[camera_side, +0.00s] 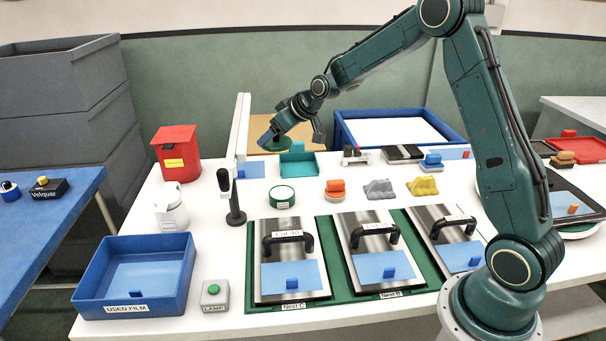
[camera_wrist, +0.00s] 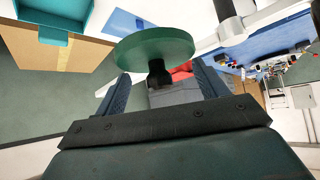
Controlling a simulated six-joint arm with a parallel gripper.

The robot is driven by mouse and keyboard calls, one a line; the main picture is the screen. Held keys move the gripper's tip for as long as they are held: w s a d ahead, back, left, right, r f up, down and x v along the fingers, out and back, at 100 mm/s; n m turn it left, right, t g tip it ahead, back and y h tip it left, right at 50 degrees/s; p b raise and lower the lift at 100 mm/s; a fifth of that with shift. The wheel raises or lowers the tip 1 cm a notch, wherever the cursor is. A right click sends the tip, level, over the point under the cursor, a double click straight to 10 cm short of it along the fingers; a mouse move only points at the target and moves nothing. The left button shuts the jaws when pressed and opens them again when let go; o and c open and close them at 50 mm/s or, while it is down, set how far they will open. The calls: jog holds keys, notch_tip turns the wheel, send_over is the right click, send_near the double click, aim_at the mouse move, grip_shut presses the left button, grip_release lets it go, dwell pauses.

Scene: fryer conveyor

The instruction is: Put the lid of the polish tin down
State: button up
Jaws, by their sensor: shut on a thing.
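The green round lid (camera_wrist: 152,46) is held by its black knob between the two fingers of my gripper (camera_wrist: 160,80) in the wrist view. In the side view my gripper (camera_side: 272,134) is shut on the lid (camera_side: 293,145), up at the back of the table, behind the teal tray (camera_side: 312,168). The gap between the lid and what lies below it is hard to judge. A round white tin with a green rim (camera_side: 282,203), which looks like the polish tin, stands on the white table, well in front of the lid. Its label is too small to read.
A blue-rimmed white tray (camera_side: 342,130) lies to the right. Plates with black handles fill the green nest board (camera_side: 335,256) in front.

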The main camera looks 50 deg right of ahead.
jog(key=s+a+f+n+g+y, duration=0.1)
jog(key=s+a+f+n+y, duration=0.1)
jog(key=a+f+n, duration=0.1)
jog(key=s+a+f+n+g+y, duration=0.2)
jog(key=a+f+n, duration=0.2)
jog(key=f, duration=0.1)
jog(key=s+a+f+n+g+y, duration=0.2)
jog(key=a+f+n, duration=0.1)
jog(key=f+n, duration=0.1)
jog(key=shift+a+y, duration=0.25)
jog(key=shift+y, duration=0.15)
jog(key=shift+s+a+f+n+g, duration=0.25)
jog(key=shift+s+f+n+g, duration=0.05)
jog(key=shift+n, duration=0.2)
jog(key=w+a+f, duration=0.1)
jog(key=a, duration=0.2)
jog(key=w+a+f, duration=0.1)
jog(key=a+f, duration=0.1)
jog(key=a, duration=0.1)
jog(key=w+a+f, duration=0.2)
jog(key=a, duration=0.1)
jog(key=shift+a+f, duration=0.1)
jog(key=shift+a, duration=0.05)
jog(key=shift+a+f, duration=0.1)
jog(key=shift+a, duration=0.1)
jog(key=x, duration=0.3)
jog(key=shift+w+a, duration=0.2)
jog(key=shift+a, duration=0.25)
jog(key=shift+w+a+f, duration=0.1)
jog(key=shift+a+f, duration=0.1)
